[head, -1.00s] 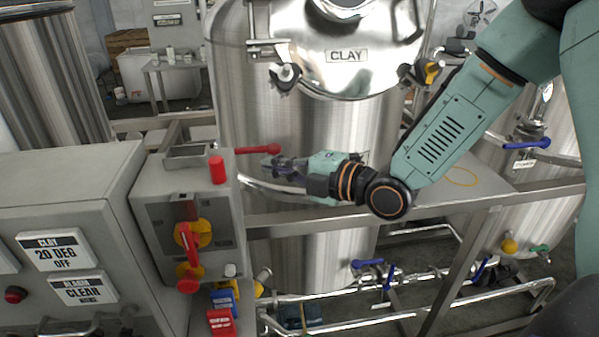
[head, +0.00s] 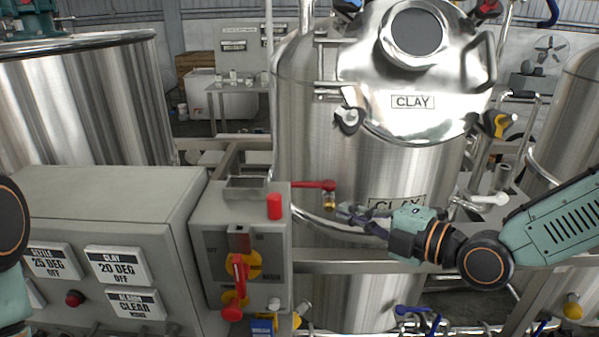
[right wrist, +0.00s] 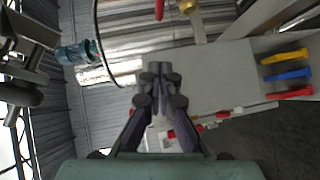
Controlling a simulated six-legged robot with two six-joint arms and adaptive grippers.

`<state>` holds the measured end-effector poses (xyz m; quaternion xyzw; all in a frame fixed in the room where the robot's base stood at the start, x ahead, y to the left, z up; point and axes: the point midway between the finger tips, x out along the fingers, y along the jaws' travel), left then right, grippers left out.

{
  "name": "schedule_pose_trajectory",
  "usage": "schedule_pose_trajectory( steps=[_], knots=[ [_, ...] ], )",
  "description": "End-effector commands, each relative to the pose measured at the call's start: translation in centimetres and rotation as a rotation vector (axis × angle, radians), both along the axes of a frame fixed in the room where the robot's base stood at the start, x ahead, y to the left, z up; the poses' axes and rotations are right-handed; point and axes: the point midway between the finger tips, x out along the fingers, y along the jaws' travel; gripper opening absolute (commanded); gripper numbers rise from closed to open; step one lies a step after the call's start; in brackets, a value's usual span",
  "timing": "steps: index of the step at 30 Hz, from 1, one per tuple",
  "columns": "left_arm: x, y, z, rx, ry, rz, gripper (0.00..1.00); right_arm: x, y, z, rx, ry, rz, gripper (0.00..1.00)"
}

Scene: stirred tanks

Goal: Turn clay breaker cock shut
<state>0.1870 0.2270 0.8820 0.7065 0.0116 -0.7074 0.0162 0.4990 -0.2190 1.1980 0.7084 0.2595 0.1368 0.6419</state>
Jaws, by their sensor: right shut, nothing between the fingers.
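On the CLAY tank (head: 310,130), a small cock shows a red lever (head: 312,184) lying level and a brass body (head: 329,201) below the lever's right end. I take this for the clay breaker cock. My right gripper (head: 345,212) is shut and empty, its tips just right of and slightly below the brass body, apparently apart from it. In the right wrist view the shut fingers (right wrist: 155,75) show with nothing between them. A brass part (right wrist: 192,20) and a red piece (right wrist: 159,9) lie at the top edge there. My left gripper is out of view.
A grey box (head: 210,225) with a red rotary handle (head: 239,272) and a red button post (head: 274,206) stands left of the cock. A steel rail (head: 350,267) runs below my right gripper. A label panel (head: 120,267) is at left.

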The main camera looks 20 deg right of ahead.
Motion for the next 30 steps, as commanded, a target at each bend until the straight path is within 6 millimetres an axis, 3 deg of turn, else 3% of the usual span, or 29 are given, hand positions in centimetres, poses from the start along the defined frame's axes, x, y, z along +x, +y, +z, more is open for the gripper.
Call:
schedule_pose_trajectory(
  steps=[5,11,14,17,22,30],
  knots=[
    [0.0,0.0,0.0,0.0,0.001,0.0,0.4,0.0,0.0,-0.1,0.084,0.058,-0.016,0.0],
    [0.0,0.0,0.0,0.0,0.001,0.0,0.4,0.4,-1.1,-1.2,0.444,0.336,-0.163,0.0],
    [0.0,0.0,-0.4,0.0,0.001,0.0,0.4,0.2,-1.3,-3.1,0.627,0.507,-0.262,0.0],
    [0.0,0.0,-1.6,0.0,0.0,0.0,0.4,-0.6,-1.3,-7.0,0.791,0.694,-0.385,0.0],
    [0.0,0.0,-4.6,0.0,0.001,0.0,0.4,-3.7,-1.2,-16.4,1.027,1.006,-0.675,0.0],
    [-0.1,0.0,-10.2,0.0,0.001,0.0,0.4,-12.6,-1.3,-32.1,1.173,1.304,-1.221,0.0]
  ],
)
